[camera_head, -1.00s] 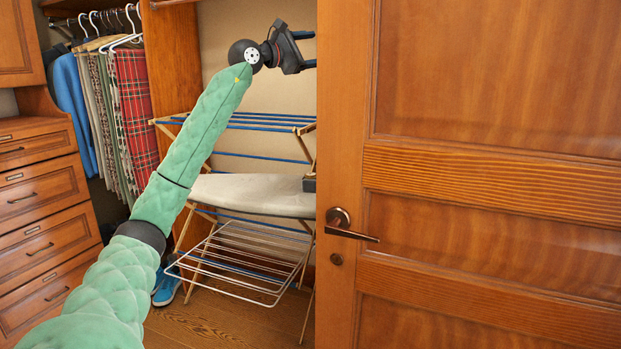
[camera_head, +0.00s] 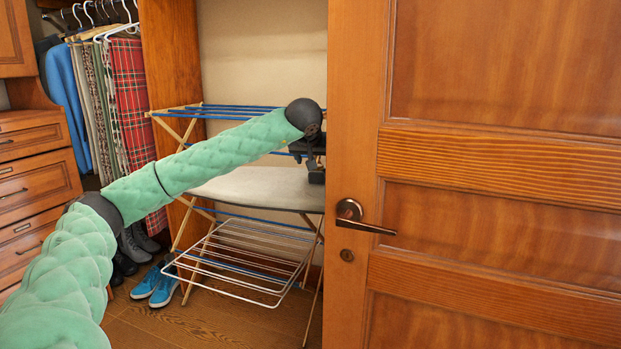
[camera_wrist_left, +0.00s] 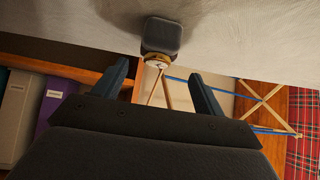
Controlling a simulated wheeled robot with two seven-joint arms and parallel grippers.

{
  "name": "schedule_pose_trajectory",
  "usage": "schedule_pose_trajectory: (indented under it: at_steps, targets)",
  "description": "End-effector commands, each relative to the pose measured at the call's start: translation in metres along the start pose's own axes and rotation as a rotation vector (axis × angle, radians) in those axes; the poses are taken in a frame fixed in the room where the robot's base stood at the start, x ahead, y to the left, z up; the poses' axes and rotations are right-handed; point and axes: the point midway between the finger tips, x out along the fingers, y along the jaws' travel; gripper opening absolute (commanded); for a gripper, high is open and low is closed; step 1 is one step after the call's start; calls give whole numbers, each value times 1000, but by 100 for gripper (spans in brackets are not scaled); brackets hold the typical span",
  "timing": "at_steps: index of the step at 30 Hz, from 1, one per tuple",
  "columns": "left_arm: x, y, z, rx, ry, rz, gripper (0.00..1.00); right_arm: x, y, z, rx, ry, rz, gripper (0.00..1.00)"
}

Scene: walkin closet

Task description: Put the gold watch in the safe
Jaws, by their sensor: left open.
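The gold watch (camera_wrist_left: 157,61) shows in the left wrist view as a small round pale dial with a gold rim, against a dark grey block (camera_wrist_left: 162,35) on the ironing board (camera_wrist_left: 250,40). How the watch is supported there is unclear. My left gripper (camera_wrist_left: 160,72) is open, with a finger on either side of the watch in that picture and nothing held. In the head view my left gripper (camera_head: 310,148) is over the right end of the ironing board (camera_head: 250,188), close to the door edge and partly hidden. The safe and my right gripper are not in view.
A wooden door (camera_head: 480,180) with a lever handle fills the right side and hides what is behind it. A folding drying rack (camera_head: 235,260) stands by the board. Blue shoes (camera_head: 160,286), hanging trousers (camera_head: 130,105) and drawers (camera_head: 35,190) are at the left.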

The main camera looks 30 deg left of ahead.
Motion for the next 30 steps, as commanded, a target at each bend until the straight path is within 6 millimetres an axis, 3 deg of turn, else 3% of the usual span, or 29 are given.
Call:
schedule_pose_trajectory:
  at_steps: [11,21,29,30]
  targets:
    - [30,2,2,1,-1,2,71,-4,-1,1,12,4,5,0]
    - [71,3,4,-1,0,2,71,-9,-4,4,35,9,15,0]
    - [75,3,3,-1,0,3,71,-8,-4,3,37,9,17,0]
    - [75,3,3,-1,0,3,65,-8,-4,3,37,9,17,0]
